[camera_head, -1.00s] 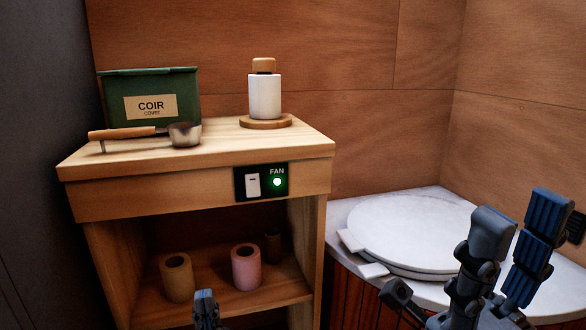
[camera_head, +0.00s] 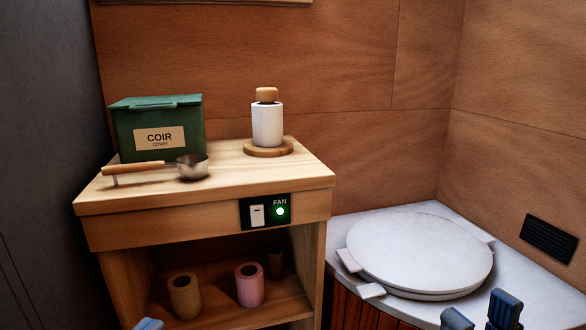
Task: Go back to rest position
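My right gripper (camera_head: 481,313) shows at the bottom right edge, in front of the white round lid. Its two blue-grey fingertips stand apart with a gap between them, and nothing shows in the gap. The rest of that gripper is below the frame. A blue fingertip of my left gripper (camera_head: 148,324) just shows at the bottom edge, in front of the shelf unit. The rest of it is out of view, so its opening cannot be seen. Neither gripper visibly holds anything.
A wooden shelf unit (camera_head: 115,197) bears a green COIR box (camera_head: 185,123), a metal scoop (camera_head: 193,168) and a white bottle (camera_head: 267,124). Its front has a fan switch (camera_head: 257,215) with a lit green light. Rolls stand inside. The round lid (camera_head: 420,250) lies closed on a white top.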

